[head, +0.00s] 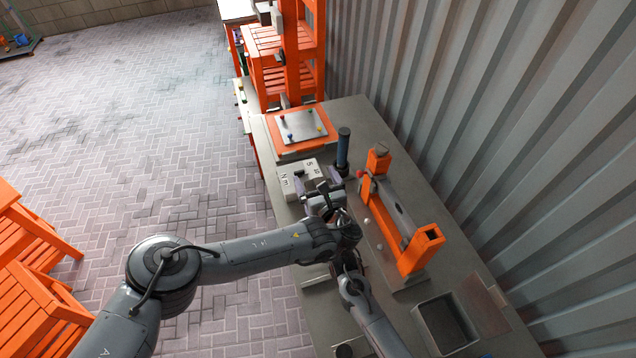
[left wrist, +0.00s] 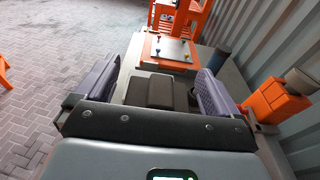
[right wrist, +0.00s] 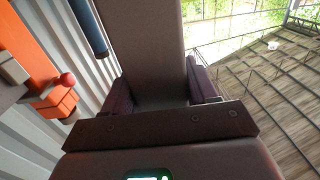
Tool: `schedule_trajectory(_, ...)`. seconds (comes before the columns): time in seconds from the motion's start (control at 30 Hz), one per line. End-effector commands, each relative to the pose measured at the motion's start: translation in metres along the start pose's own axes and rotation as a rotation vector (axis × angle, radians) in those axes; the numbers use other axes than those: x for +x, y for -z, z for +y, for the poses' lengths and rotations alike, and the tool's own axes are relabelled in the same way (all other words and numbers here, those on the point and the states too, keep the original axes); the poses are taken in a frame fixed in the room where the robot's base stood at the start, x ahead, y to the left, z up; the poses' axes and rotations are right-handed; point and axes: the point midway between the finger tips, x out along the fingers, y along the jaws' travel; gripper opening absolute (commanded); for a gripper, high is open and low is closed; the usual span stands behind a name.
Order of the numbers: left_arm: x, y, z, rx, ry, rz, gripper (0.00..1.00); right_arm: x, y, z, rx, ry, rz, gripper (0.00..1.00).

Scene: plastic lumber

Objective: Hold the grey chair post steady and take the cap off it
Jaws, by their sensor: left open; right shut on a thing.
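My left gripper (head: 317,181) is open over the workbench. In the left wrist view, a grey-brown block (left wrist: 152,90) with a darker part beside it lies between its spread fingers, apart from both. This looks like the capped end of the post, but I cannot tell cap from post clearly. In the right wrist view, my right gripper (right wrist: 157,85) is shut on a broad brownish-grey bar, which looks like the grey chair post (right wrist: 148,35), running up between its fingers. In the head view the right gripper and most of the post are hidden behind my left wrist.
An orange fixture (head: 421,250) with a grey beam stands right of the grippers. A dark blue cylinder (head: 343,148) stands just beyond them, near a white labelled block (head: 312,170). An orange-edged plate (head: 298,126) lies farther back. A grey bin (head: 447,322) sits at lower right.

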Motion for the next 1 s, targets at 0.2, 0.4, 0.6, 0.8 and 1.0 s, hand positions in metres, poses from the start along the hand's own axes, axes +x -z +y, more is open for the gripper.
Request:
schedule_trajectory(0.2, -0.0001, 0.0001, 0.0, 0.0, 0.0, 0.0, 0.91, -0.0001, -0.0004, 0.0001, 0.0, 0.0, -0.001, 0.03)
schedule_trajectory(0.4, 0.0, 0.0, 0.0001, -0.001, -0.001, 0.0, 0.6, -0.0001, -0.0004, 0.0001, 0.0, 0.0, -0.001, 0.03)
schedule_trajectory(0.6, -0.0001, -0.0001, 0.0001, -0.001, -0.001, 0.0, 0.33, -0.0001, -0.0004, 0.0001, 0.0, 0.0, -0.001, 0.03)
schedule_trajectory(0.8, -0.0001, -0.0007, 0.0002, -0.001, -0.001, 0.0, 0.33, -0.0001, -0.0005, 0.0001, 0.0, 0.0, -0.001, 0.03)
schedule_trajectory(1.0, -0.0001, -0.0008, 0.0002, -0.001, -0.001, 0.0, 0.33, -0.0001, -0.0005, 0.0001, 0.0, 0.0, -0.001, 0.03)
